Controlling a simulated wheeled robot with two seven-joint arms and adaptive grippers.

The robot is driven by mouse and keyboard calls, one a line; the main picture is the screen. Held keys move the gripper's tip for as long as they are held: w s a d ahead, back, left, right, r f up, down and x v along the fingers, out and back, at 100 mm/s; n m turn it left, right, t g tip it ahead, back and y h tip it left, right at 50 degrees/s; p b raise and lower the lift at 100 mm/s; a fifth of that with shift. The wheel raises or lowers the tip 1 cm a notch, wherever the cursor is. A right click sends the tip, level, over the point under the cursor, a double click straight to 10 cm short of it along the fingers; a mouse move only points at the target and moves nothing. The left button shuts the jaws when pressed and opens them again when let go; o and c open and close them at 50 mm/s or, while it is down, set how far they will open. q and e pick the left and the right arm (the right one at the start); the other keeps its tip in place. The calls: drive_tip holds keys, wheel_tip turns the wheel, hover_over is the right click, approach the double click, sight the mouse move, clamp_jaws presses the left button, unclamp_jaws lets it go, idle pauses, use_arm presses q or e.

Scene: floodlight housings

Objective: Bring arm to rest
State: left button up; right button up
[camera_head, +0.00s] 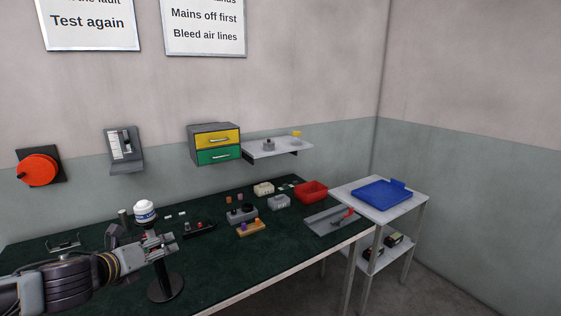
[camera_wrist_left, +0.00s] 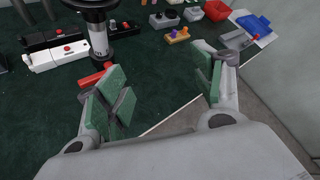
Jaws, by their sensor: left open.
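My left arm comes in from the lower left in the head view. Its gripper (camera_head: 163,243) is over the front left part of the dark green bench top (camera_head: 100,262). In the left wrist view the gripper (camera_wrist_left: 163,80) has its green-padded fingers spread wide, with nothing between them. A black stand with a round base (camera_head: 165,290) shows just below the gripper in the head view. A white and blue round item (camera_head: 145,208) shows just behind the gripper. My right gripper is not in view.
Small parts, a grey block (camera_head: 241,214), a red bin (camera_head: 311,191) and a grey tray (camera_head: 328,221) occupy the bench's right half. A side table (camera_head: 410,208) holds a blue tray (camera_head: 383,194). A drawer unit (camera_head: 215,145) and shelf (camera_head: 278,148) are at the wall.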

use_arm(q)
drive_tip(key=s+d+f+n+g, duration=0.2)
drive_tip(key=s+d+f+n, duration=0.3)
drive_tip(key=d+f+n, duration=0.6)
drive_tip(key=s+f+n+g+y, duration=0.2)
drive_tip(key=s+f+n+g, duration=0.5)
drive_tip(key=s+f+n, duration=1)
drive_tip(key=s+a+f+n+g, duration=0.1)
drive_tip(key=s+f+n, duration=0.15)
drive_tip(key=f, duration=2.85)
drive_tip(key=s+a+f, duration=0.2)
drive_tip(key=s+f, duration=0.8)
drive_tip(key=s, duration=0.1)
drive_tip(key=s+a+f+m+g, duration=0.1)
drive_tip(key=s+a+f, duration=0.2)
drive_tip(key=s+f, duration=0.7)
drive_tip(key=shift+s+y, duration=0.4)
drive_tip(key=shift+s, duration=0.5)
drive_tip(key=shift+a+f, duration=0.1)
